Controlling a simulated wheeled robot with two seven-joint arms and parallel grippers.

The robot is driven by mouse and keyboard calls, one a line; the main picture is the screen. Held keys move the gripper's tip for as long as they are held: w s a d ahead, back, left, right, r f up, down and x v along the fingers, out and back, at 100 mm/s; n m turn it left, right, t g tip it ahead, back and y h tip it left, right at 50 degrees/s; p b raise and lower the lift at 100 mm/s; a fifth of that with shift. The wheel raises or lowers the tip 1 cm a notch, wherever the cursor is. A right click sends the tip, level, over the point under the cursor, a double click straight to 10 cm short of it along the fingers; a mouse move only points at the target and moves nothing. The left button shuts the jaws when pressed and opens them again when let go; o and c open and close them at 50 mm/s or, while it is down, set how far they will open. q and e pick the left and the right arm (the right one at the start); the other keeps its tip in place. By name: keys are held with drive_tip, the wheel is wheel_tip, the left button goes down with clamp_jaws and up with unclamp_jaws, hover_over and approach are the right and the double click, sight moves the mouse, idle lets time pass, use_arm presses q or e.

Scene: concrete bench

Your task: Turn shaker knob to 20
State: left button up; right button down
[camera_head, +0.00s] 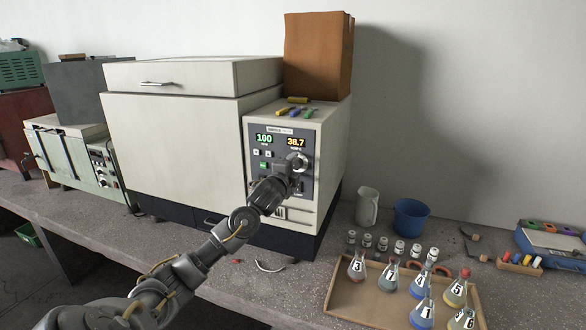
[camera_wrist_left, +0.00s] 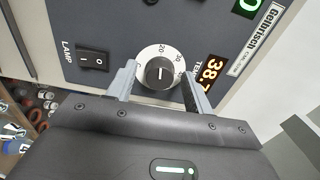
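The shaker (camera_head: 175,130) is a large cream box with a grey control panel on its right front. Its displays read a green 100 and an orange 38.7 in the head view. The knob (camera_wrist_left: 160,73) is dark with a white dial ring bearing 20 and 30; it also shows at the panel's right side in the head view (camera_head: 299,162). My left gripper (camera_wrist_left: 158,82) is open, with one finger on each side of the knob. I cannot tell whether the fingers touch it. My right gripper is not in view.
A lamp switch (camera_wrist_left: 95,60) sits beside the knob. To the right, a tray (camera_head: 345,309) holds several numbered flasks, near a blue cup (camera_head: 410,218) and a white jug (camera_head: 367,206).

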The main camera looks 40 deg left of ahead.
use_arm(q)
drive_tip(key=shift+s+d+f+b, duration=0.1)
drive_tip(key=shift+s+d+b, duration=0.15)
drive_tip(key=shift+s, duration=0.25)
drive_tip(key=b+v, duration=0.3)
drive_tip(key=v, duration=0.6)
drive_tip(key=shift+s, duration=0.35)
